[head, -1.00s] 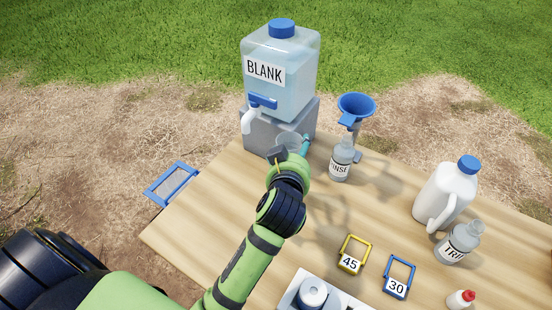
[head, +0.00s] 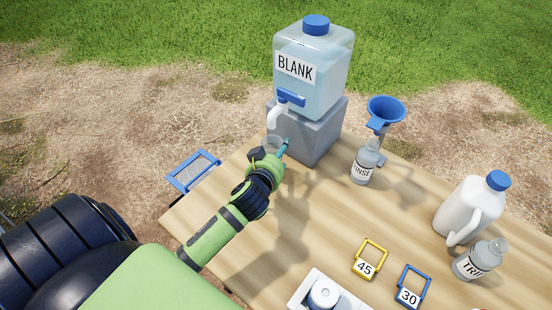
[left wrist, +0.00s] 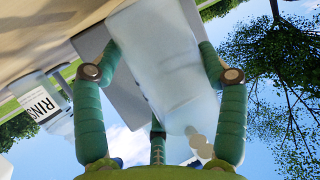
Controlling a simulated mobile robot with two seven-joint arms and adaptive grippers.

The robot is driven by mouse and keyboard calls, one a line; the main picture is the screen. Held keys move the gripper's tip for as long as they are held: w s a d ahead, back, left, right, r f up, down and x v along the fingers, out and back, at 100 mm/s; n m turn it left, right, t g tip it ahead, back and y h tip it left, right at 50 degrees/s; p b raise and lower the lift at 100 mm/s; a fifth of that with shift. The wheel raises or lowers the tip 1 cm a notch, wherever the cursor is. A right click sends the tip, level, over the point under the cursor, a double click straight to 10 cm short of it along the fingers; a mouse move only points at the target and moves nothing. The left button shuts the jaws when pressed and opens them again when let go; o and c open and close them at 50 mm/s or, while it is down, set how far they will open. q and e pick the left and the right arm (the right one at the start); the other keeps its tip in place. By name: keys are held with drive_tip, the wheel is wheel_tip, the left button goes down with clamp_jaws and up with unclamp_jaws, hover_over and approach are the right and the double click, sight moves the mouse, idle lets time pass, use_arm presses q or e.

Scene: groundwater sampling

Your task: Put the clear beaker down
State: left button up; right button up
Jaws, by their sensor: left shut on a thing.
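The clear beaker (left wrist: 172,65) fills the middle of the left wrist view, see-through and pale. My left gripper (left wrist: 160,50) is shut on it, with a green finger on each side. In the head view the left gripper (head: 272,149) is at the table's far left edge, just in front of the grey block and below the dispenser's spout. There only a faint part of the beaker (head: 273,141) shows; the gripper hides the rest. I cannot tell whether its base touches anything. My right gripper is not in view.
The BLANK dispenser (head: 318,85) stands on the grey block (head: 322,138). The RINSE bottle (head: 364,168) and blue funnel (head: 386,108) are to its right. A white jug (head: 468,208), TRIP bottle (head: 478,262) and yellow and blue tags stand farther right. Mid-table (head: 300,225) is clear.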

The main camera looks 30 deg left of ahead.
use_arm(q)
drive_tip(key=shift+f, duration=1.05)
drive_tip(key=shift+f, duration=0.15)
drive_tip(key=o, duration=1)
drive_tip(key=shift+d+r, duration=0.1)
drive_tip(key=shift+r, duration=0.15)
drive_tip(key=v, duration=1.2)
drive_tip(key=shift+b, duration=0.3)
